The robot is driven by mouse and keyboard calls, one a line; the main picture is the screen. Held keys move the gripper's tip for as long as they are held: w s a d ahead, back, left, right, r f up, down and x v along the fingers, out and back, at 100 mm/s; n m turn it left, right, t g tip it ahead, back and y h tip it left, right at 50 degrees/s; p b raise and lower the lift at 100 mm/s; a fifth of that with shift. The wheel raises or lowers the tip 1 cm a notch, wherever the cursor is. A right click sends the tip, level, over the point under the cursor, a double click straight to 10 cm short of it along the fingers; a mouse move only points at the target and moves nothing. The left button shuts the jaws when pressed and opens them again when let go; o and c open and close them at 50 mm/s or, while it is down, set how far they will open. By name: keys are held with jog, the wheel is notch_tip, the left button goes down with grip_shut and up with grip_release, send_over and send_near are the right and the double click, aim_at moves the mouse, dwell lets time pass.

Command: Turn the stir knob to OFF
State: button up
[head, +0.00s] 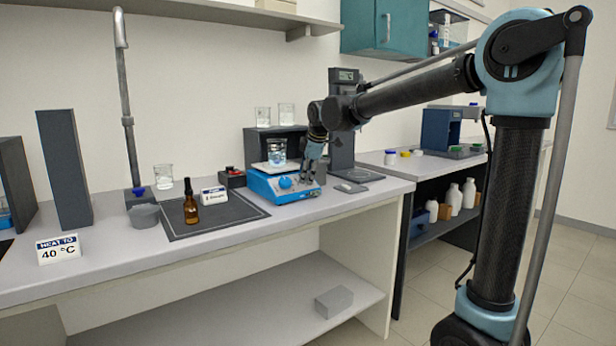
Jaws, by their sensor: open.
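The blue hotplate stirrer (272,191) stands on the bench near its right end. A glass beaker (277,150) with clear liquid sits on its pale top plate. A round blue knob (286,182) shows on the stirrer's front face. The labels are too small to read, so I cannot tell whether this is the stir knob or where it points. My gripper (308,174) reaches down at the right part of the stirrer's front, with its fingers open. The fingers cover that part of the panel, and I cannot tell whether they touch a knob there.
An amber dropper bottle (191,205) and a small label card (214,195) are on the dark mat (225,219) left of the stirrer. A small box with a red button (232,177) stands behind. A dark stand (342,150) rises close right of my gripper.

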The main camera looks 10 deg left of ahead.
jog(key=v, duration=1.1)
